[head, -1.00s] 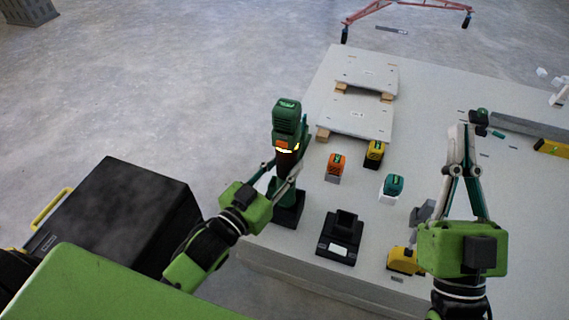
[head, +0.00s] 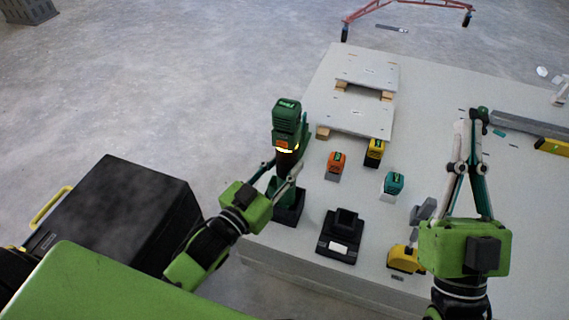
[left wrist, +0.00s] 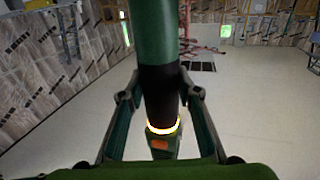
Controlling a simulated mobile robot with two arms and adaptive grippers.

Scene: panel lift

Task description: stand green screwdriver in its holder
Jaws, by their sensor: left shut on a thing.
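The green screwdriver (head: 287,118) stands upright at the left edge of the table in the head view, with a green and orange block at its top and a glowing ring. My left gripper (head: 282,174) is shut around its dark middle. The left wrist view shows the screwdriver's dark shaft (left wrist: 160,95) between the fingers of my left gripper (left wrist: 160,92).
A black open-topped base (head: 338,247) with a white label stands beside the holder. Orange (head: 336,162), yellow (head: 375,149) and teal (head: 393,183) blocks stand behind it. Light panels (head: 350,115) lie further back. A yellow tool (head: 404,258) is near the front edge. A black case (head: 125,215) is left.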

